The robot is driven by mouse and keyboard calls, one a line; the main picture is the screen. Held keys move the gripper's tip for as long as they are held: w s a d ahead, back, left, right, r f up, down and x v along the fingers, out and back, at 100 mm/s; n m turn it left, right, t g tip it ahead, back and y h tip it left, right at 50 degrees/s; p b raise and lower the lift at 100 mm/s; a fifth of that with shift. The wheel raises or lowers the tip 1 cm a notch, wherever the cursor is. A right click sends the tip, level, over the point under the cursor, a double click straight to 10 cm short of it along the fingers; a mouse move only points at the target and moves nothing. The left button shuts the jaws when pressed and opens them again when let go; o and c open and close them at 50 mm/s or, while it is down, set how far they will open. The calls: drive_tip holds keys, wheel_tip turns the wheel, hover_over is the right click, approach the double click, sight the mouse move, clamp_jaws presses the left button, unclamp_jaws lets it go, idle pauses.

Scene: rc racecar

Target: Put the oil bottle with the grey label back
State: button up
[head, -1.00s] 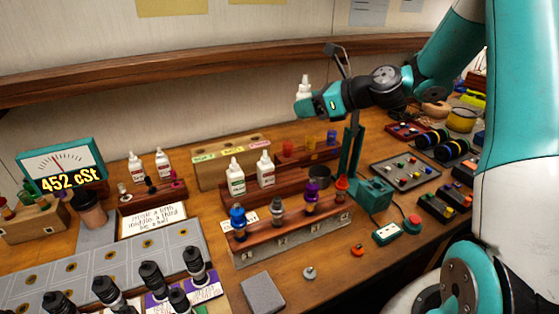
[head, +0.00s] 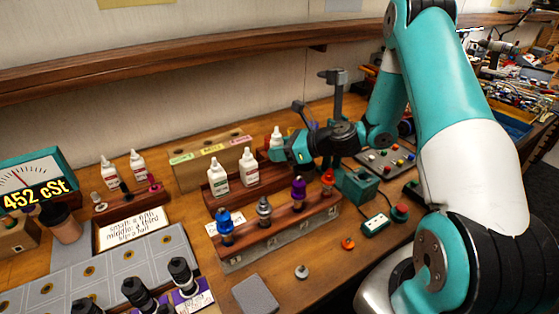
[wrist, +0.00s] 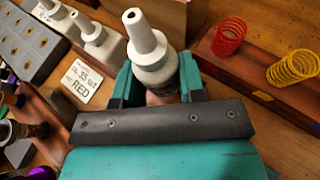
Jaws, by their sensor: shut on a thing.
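My gripper (head: 284,150) is shut on a white oil bottle (head: 276,136) with a narrow nozzle. In the wrist view the bottle (wrist: 152,52) stands between the gripper's jaws (wrist: 155,85), nozzle up; its label is hidden. The held bottle is just right of the red-label bottle, at the rack's right end. I cannot tell whether its base touches the rack.
A shock stand (head: 285,230) with several coloured caps is in front of the rack. A wooden block with coloured labels (head: 190,176) is behind. In the wrist view a red spring (wrist: 230,37) and a yellow spring (wrist: 292,68) are on a wooden strip at right.

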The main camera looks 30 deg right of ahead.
drive_tip(key=shift+f, duration=2)
drive_tip(key=shift+f, duration=0.1)
drive_tip(key=o, duration=0.6)
drive_tip(key=shift+o, duration=0.2)
